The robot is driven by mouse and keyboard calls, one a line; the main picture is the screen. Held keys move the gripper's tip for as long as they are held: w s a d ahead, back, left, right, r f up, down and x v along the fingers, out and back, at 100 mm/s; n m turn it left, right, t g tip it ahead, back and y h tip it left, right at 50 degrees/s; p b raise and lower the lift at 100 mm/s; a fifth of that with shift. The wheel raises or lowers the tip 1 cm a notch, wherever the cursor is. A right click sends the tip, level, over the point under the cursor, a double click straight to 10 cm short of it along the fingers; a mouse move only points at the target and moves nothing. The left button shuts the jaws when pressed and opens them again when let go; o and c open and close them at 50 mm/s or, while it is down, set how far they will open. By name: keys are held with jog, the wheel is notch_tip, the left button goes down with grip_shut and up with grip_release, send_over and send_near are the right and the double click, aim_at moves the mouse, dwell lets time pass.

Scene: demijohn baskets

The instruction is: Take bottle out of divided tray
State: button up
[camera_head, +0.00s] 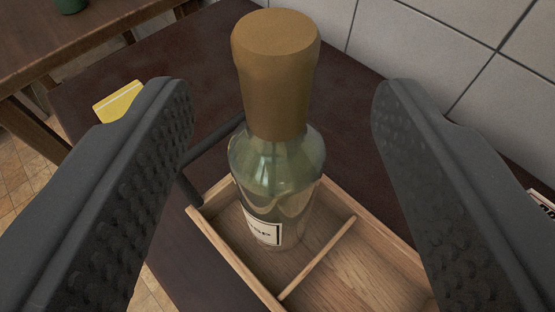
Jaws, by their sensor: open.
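A glass bottle (277,165) with a large tan stopper (275,75) and a white label stands upright in the far compartment of a wooden divided tray (236,262). A thin wooden divider (318,258) separates it from the nearer compartment, whose visible part is empty. My gripper (282,100) is open, with one dark textured finger on each side of the bottle's upper part. In the picture there is a gap between each finger and the bottle.
The tray rests on a dark brown table (215,40). A dark rod-like handle (212,148) is at the tray's far left end. A yellow object (119,101) lies near the table's left edge. A tiled wall (430,50) rises behind. A wooden table (100,32) is at upper left.

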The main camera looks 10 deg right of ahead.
aim_at(274, 73)
jog(key=shift+r+x, duration=0.15)
jog(key=shift+x, duration=1.2)
jog(key=shift+r+x, duration=0.1)
jog(key=shift+x, duration=1.25)
jog(key=shift+w+a, duration=0.1)
grip_shut()
